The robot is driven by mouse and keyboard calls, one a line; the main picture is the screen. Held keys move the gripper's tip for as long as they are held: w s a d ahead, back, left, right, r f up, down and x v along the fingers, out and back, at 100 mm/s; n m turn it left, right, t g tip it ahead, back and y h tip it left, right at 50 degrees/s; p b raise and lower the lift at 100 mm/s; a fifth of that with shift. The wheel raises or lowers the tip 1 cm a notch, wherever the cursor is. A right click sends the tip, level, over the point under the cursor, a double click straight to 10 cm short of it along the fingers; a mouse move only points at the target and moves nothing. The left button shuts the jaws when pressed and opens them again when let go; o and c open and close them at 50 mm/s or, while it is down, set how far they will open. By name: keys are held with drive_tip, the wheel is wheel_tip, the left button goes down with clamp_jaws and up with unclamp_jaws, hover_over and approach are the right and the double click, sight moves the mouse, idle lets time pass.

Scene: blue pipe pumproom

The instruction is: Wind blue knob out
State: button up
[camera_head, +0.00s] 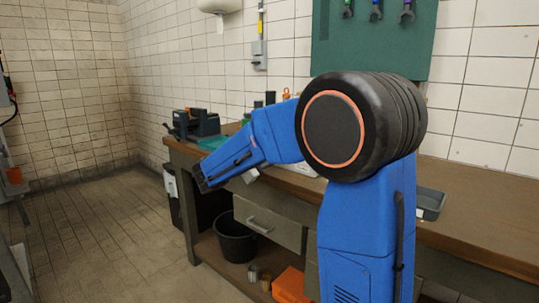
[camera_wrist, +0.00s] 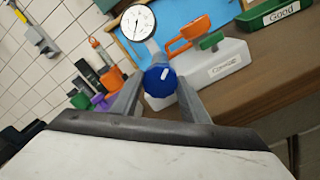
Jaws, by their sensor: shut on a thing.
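The blue knob (camera_wrist: 160,79) is round with a white mark on its face. It shows in the middle of the wrist view, below a white dial gauge (camera_wrist: 138,22). My gripper (camera_wrist: 158,90) has one finger on each side of the knob and is shut on it. In the head view my blue arm reaches left over the workbench, and the knob and fingertips are hidden behind it.
A wooden workbench (camera_head: 470,232) runs along the tiled wall. A white block labelled "Corrosive" (camera_wrist: 222,66) with orange and green handles stands right of the knob. Orange, purple and green items stand to its left. A black bucket (camera_head: 236,240) sits below the bench.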

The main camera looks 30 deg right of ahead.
drive_tip(key=n, duration=0.5)
drive_tip(key=shift+f+n, duration=0.1)
drive_tip(key=shift+n, duration=0.2)
drive_tip(key=n, duration=0.5)
drive_tip(key=shift+n, duration=0.3)
drive_tip(key=o, duration=1.1)
drive_tip(key=shift+c, duration=0.2)
drive_tip(key=v, duration=1.7)
drive_tip(key=shift+a, duration=0.2)
drive_tip(key=shift+s, duration=0.1)
